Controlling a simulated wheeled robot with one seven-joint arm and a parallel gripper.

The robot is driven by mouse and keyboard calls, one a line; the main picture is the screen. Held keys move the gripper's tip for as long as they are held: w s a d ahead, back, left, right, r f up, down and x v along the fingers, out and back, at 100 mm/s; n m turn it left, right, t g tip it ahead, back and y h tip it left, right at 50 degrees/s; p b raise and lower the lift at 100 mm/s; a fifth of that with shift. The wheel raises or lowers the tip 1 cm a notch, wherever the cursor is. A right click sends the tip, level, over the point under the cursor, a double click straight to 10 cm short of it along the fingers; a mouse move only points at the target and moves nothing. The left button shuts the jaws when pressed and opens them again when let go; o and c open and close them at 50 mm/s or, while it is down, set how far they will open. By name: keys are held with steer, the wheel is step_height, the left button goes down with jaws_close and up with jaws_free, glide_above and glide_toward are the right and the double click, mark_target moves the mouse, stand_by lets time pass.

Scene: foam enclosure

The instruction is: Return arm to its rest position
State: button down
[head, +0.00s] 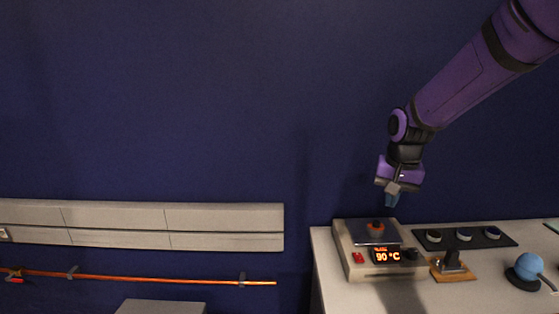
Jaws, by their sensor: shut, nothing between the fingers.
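My arm reaches in from the top right of the head view. My gripper (392,201) hangs down in front of the blue wall, above the heater box on the counter. Its bluish fingertips are together and hold nothing. It is apart from everything on the counter.
The white counter (440,298) holds a heater box (357,262) reading 90 °C with an orange item (376,228) on top. A dark strip with round dishes (463,236), a lever on an orange base (451,267) and a blue ball (529,266) stand nearby. A copper pipe (150,279) runs left.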

steer(key=s+d+r+n+t, duration=0.1)
steer(key=s+r, duration=0.2)
steer(key=s, duration=0.6)
steer(key=s+d+r+n+t, duration=0.1)
steer(key=s+r, duration=0.3)
steer(key=s, duration=0.5)
steer(key=s+d+r+n+t, duration=0.1)
steer(key=s+r, duration=0.3)
steer(key=s, duration=0.5)
steer(key=shift+s+d+r+n+t, duration=0.15)
steer(key=shift+s+d+n+t, duration=0.15)
steer(key=shift+d+n, duration=0.3)
